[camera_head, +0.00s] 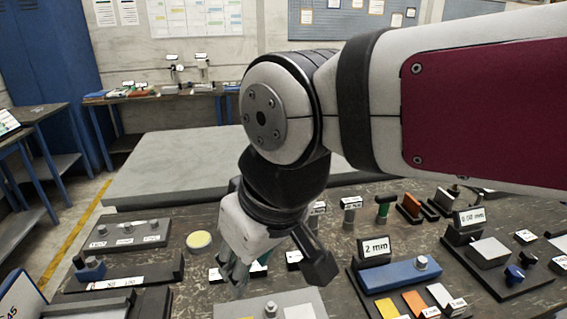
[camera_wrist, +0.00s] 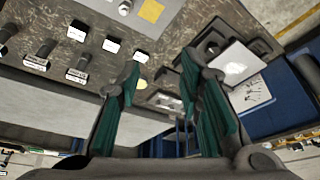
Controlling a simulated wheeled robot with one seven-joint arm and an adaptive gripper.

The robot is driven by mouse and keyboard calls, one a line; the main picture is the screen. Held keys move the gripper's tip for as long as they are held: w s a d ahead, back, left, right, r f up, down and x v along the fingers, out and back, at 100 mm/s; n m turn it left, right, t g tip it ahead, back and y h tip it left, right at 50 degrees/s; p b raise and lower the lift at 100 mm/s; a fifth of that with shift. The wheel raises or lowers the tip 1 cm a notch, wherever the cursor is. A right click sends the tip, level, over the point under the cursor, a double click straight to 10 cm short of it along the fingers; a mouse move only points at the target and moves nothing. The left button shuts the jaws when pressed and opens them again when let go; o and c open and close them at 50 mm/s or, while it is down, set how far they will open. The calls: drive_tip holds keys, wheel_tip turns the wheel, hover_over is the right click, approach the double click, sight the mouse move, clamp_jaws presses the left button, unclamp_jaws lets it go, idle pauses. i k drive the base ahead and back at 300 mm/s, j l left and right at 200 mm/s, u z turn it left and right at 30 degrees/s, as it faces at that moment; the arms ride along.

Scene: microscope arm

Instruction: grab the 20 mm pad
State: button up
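No label that I can read says 20 mm, so I cannot tell which piece is the 20 mm pad. A pale yellow disc (camera_head: 199,241) lies left of my gripper (camera_head: 237,276), which points down over the bench. In the wrist view my gripper (camera_wrist: 160,66) has its green-lined fingers apart, with nothing held between them. My wrist hides part of the bench.
A grey plate (camera_head: 295,303) with a knob lies at the front edge. A tray with a pale block (camera_head: 488,250) is at right. Several small labelled items stand behind my gripper. A dark block with knobs (camera_head: 128,238) is at left. A large grey slab (camera_head: 165,160) lies behind.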

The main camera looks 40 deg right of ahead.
sight(526, 237)
drive_tip(key=z, duration=2.75)
drive_tip(key=i+j+z, duration=0.15)
drive_tip(key=i+z, duration=0.15)
drive_tip(key=i+j+z, duration=0.2)
drive_tip(key=z, duration=0.15)
drive_tip(key=i+j, duration=0.05)
